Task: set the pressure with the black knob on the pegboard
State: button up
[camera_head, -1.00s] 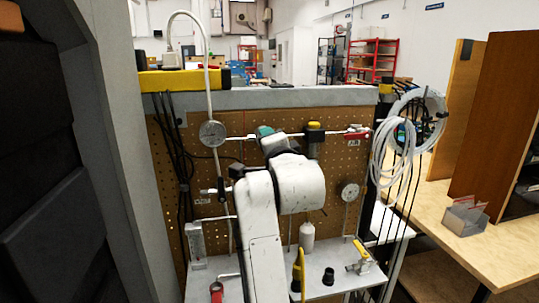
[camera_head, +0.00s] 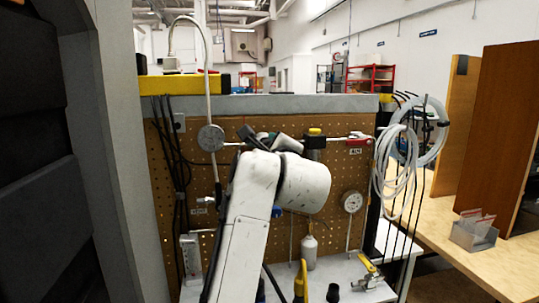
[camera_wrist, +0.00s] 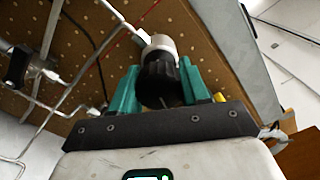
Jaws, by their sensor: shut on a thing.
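The black knob (camera_wrist: 158,76) shows in the wrist view, with a silver-grey round body (camera_wrist: 158,44) just beyond it. My gripper (camera_wrist: 160,80) has its two teal fingers on either side of the knob and is shut on it. In the head view my own arm covers most of the gripper and the knob. The pegboard (camera_head: 340,180) stands upright behind the arm. A round dial gauge (camera_head: 211,138) is on its left and another dial gauge (camera_head: 352,201) is lower right; their readings are too small to tell.
A yellow-topped fitting (camera_head: 314,133) and a red-handled valve (camera_head: 358,137) sit right of my arm. Coiled white tubing (camera_head: 390,165) hangs at the board's right edge. A white bottle (camera_head: 309,250) and a yellow-handled tool (camera_head: 301,280) stand below. Thin metal pipes (camera_wrist: 62,100) cross the board.

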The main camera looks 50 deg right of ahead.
jog(key=shift+d+f+m, duration=0.15)
jog(key=shift+f+m, duration=0.1)
jog(key=shift+m, duration=0.35)
jog(key=o, duration=0.7)
jog(key=shift+s, duration=0.1)
jog(key=o, duration=0.3)
jog(key=shift+r, duration=0.1)
jog(key=b+v, duration=0.1)
jog(key=v, duration=0.9)
jog(key=shift+s+a, duration=0.25)
jog(key=shift+a, duration=0.1)
